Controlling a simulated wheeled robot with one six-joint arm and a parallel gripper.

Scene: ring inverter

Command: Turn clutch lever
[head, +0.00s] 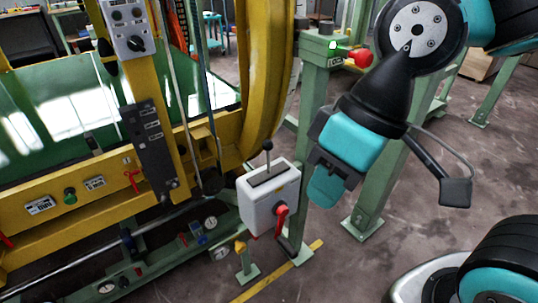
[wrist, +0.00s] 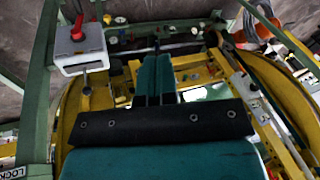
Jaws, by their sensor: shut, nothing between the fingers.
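A grey control box (head: 270,195) stands on a green post beside the yellow ring. A thin lever with a black knob (head: 268,146) rises from the dark slot in its top. A red handle (head: 281,214) sits on its front. In the wrist view the box (wrist: 80,58) is at the upper left, with the red handle (wrist: 78,28) on it. I cannot tell which of the two is the clutch lever. My gripper (head: 322,198) is shut and empty, to the right of the box and apart from it. Its fingers (wrist: 156,60) point away from the wrist camera.
A green frame post (head: 311,110) stands behind my gripper, with a red button (head: 360,57) at its top. The yellow ring (head: 262,80) is close on the left. A black panel (head: 150,150) is on the yellow frame. Open concrete floor (head: 400,235) lies to the right.

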